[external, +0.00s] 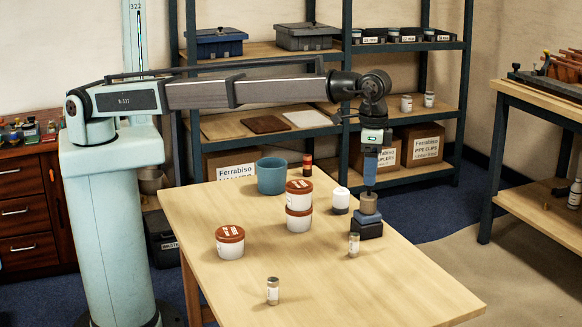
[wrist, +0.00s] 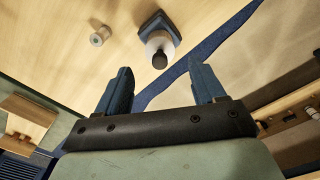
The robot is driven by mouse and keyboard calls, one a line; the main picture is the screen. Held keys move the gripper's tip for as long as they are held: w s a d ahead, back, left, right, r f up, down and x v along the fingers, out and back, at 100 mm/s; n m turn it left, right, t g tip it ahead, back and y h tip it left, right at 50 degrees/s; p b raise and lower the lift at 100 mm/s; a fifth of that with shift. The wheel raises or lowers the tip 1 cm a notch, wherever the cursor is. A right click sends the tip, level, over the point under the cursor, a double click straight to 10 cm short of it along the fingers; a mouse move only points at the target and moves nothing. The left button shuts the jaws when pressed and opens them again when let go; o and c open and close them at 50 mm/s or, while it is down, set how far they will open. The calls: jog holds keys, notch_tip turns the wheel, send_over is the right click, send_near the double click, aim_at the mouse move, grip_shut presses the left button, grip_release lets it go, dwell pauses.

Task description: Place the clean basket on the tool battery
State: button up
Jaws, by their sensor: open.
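The tool battery (external: 368,230), a black and blue block, stands on the table near its right edge. It also shows at the top of the wrist view (wrist: 152,20). A small brownish cylinder (external: 368,203), which seems to be the basket, appears upright on top of the battery. In the wrist view a pale round shape with a dark end (wrist: 158,44) shows there; its details are too small to tell. My gripper (external: 369,184) points down just above the cylinder. Its two blue fingers (wrist: 162,76) are apart with nothing gripped between them.
Further left are stacked brown-lidded tubs (external: 299,205), another tub (external: 230,242) and a teal pot (external: 271,176). The table's front right is clear.

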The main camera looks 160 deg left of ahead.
jog(key=shift+r, duration=3)
